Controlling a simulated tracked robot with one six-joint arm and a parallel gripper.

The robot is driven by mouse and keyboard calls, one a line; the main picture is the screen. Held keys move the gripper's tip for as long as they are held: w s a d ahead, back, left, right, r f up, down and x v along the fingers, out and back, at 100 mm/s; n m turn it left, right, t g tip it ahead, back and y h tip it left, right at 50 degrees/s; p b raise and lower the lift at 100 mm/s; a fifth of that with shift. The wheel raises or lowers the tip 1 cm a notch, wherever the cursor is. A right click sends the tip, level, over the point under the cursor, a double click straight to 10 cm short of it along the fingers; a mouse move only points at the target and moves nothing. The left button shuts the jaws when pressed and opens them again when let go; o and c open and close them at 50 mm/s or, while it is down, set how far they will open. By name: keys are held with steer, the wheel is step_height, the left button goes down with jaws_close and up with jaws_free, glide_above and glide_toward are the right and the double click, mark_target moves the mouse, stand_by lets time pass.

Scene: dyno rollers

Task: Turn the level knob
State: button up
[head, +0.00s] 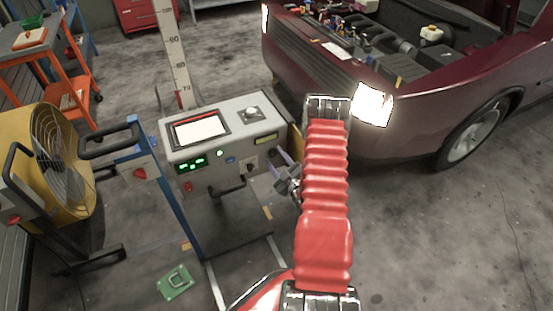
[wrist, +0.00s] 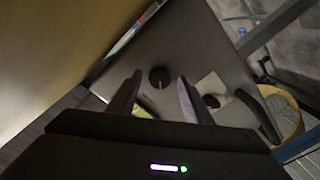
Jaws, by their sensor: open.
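A round black knob (wrist: 159,76) with a pale pointer mark stands on the grey front panel of the tester cabinet (head: 205,143). In the wrist view it lies between and just beyond my fingertips. My gripper (wrist: 159,82) is open, with one finger on each side of the knob's line; contact cannot be told. In the head view my gripper (head: 279,172) is at the panel's right end, and the knob is hard to make out there. A second dark knob (wrist: 211,100) sits on a pale plate, right of my right finger. I cannot read which is marked level.
The cabinet carries a lit screen (head: 198,130), a green display (head: 192,163) and a front handle (head: 229,188). A dark red car (head: 430,110) stands close behind on the right. A yellow fan (head: 58,160) and blue stand are left. Floor in front right is clear.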

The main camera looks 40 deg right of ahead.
steer(key=shift+s, duration=0.1)
steer(key=v, duration=1.3)
steer(key=shift+s, duration=0.3)
steer(key=shift+a, duration=0.1)
